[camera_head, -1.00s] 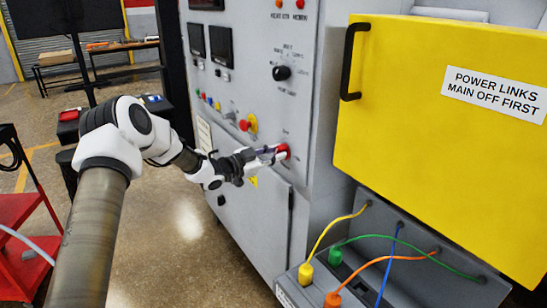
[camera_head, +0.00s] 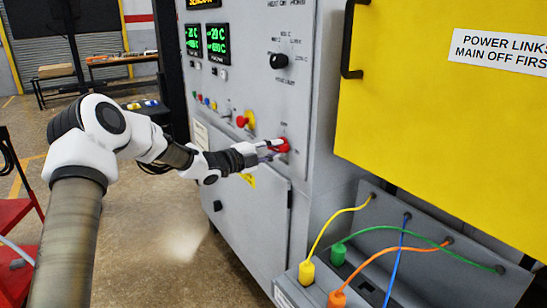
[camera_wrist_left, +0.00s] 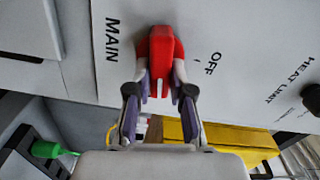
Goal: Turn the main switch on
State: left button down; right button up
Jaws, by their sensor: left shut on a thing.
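The main switch is a red handle (camera_head: 282,145) on the grey cabinet front, low near its right edge. In the left wrist view the red handle (camera_wrist_left: 162,50) stands lengthwise up the picture, between the lettering MAIN (camera_wrist_left: 112,40) and OFF (camera_wrist_left: 213,63). My left gripper (camera_head: 270,149) is at the switch, its fingers closed on either side of the handle. The same gripper (camera_wrist_left: 161,78) shows the handle between its two fingertips. Any ON lettering is not visible. My right gripper is out of view.
Two green-lit displays (camera_head: 206,42) are on the cabinet. A red and yellow button (camera_head: 246,120) and a black knob (camera_head: 278,61) are nearby. A yellow cover (camera_head: 440,110) and coloured cables (camera_head: 392,232) are at right. A red cart (camera_head: 20,240) stands at left.

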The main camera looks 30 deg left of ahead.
pick_arm(q)
jog(key=shift+w+r+m+b, duration=0.1)
jog(key=shift+r+m+b, duration=0.05)
jog(key=shift+m+b, duration=0.95)
jog(key=shift+a, duration=0.1)
jog(key=c, duration=1)
grip_release()
jog(key=shift+c, duration=0.2)
jog(key=shift+w, duration=0.15)
jog(key=shift+f, duration=0.2)
jog(key=v, duration=1.1)
jog(key=shift+s, duration=0.45)
